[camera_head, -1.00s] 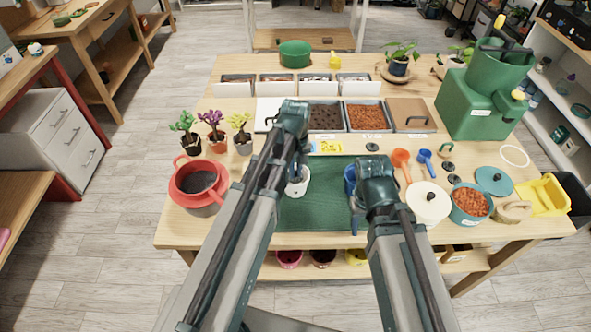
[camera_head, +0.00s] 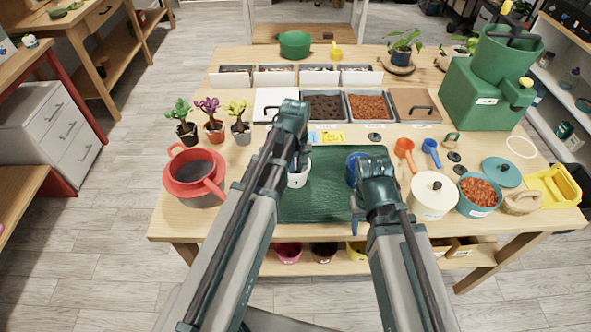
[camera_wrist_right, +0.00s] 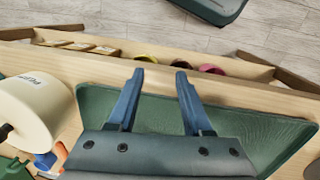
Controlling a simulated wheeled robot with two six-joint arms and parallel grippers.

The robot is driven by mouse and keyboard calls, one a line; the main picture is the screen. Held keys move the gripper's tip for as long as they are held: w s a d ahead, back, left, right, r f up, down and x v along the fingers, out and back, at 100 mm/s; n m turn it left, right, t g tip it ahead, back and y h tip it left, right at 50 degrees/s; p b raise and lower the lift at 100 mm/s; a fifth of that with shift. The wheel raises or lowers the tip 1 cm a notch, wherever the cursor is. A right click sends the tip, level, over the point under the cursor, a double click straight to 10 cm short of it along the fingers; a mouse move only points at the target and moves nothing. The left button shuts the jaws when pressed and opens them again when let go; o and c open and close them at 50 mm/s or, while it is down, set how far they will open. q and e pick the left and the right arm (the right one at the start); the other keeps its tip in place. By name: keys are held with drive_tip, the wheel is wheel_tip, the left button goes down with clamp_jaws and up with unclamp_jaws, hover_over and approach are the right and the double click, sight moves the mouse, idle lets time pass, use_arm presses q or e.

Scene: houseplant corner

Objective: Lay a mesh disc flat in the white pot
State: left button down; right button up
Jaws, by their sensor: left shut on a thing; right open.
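The white pot (camera_head: 298,180) stands on the green mat (camera_head: 320,205), partly covered by my left arm. My left gripper (camera_head: 302,163) is at the pot's rim and appears shut on it; the fingertips are mostly hidden. Dark round discs, which look like the mesh discs, lie on the wood: one behind the mat (camera_head: 375,137) and two at the right (camera_head: 455,156) (camera_head: 460,170). My right gripper (camera_head: 358,218) is over the front right of the mat; the right wrist view (camera_wrist_right: 153,78) shows it open and empty.
A blue pot (camera_head: 352,168) stands behind my right gripper. Orange (camera_head: 404,152) and blue (camera_head: 431,152) scoops, a cream canister (camera_head: 433,197) and a teal pot of red-brown chips (camera_head: 479,195) are to the right. The mat's middle is clear.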

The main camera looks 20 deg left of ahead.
use_arm(q)
drive_tip(key=c, duration=0.8)
unclamp_jaws()
drive_tip(key=shift+c, duration=0.2)
drive_tip(key=shift+r, duration=0.1)
wheel_tip(320, 180, up, 10)
drive_tip(key=p, duration=1)
drive_tip(key=s+d+m+y, duration=0.1)
drive_tip(key=s+d+m, duration=0.9)
drive_tip(key=s, duration=0.4)
drive_tip(key=shift+d+m, duration=0.2)
drive_tip(key=shift+m, duration=0.1)
